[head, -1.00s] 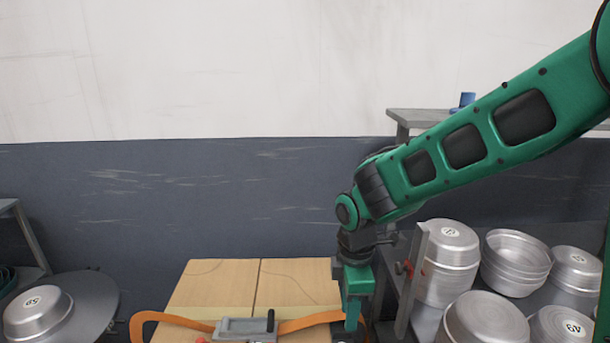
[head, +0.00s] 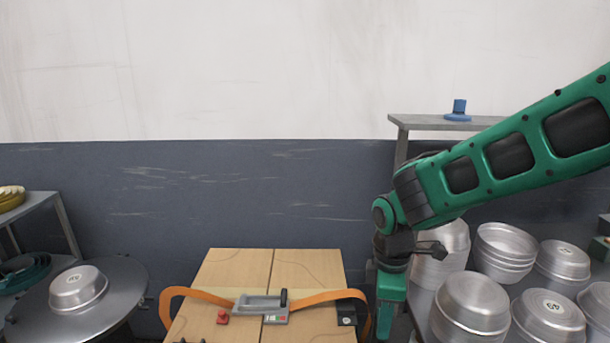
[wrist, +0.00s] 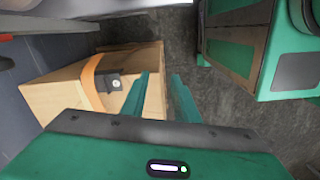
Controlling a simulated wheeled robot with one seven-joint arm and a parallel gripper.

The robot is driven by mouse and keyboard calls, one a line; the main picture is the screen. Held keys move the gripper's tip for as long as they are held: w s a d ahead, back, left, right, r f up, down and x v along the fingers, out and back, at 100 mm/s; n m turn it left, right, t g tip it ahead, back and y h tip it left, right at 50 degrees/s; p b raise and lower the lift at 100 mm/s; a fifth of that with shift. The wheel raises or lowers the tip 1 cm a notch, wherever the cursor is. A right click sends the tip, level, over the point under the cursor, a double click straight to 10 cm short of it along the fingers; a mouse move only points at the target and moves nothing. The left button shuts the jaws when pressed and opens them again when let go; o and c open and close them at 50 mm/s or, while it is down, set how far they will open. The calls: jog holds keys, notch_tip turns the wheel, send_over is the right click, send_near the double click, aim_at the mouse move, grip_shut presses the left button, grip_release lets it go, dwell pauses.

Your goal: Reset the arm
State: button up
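My gripper (head: 386,318) hangs downward at the right side of the wooden box in the head view, below the green arm. In the wrist view its two green fingers (wrist: 160,98) stand apart with nothing between them, over the dark floor just beside the box. The gripper is open and empty.
The wooden box (head: 232,268) has an orange strap (head: 196,294) and a grey strapping tool (head: 262,303) on top. Stacked metal pans (head: 503,246) stand to the right, close to my arm. A single pan (head: 78,287) sits on a round table (head: 122,290) at left. A grey shelf (head: 440,122) stands behind the arm.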

jog(key=s+d+r+m, duration=0.3)
jog(key=d+m, duration=0.3)
jog(key=d, duration=0.4)
jog(key=s+d+r+m, duration=0.2)
jog(key=s+d+m, duration=0.5)
jog(key=s, duration=0.1)
jog(key=s+d+r+m, duration=0.2)
jog(key=s+d+m, duration=0.5)
jog(key=s+m, duration=0.1)
jog(key=shift+s+d+m+y, duration=0.25)
jog(key=shift+s+m+y, duration=0.05)
jog(key=shift+s, duration=0.25)
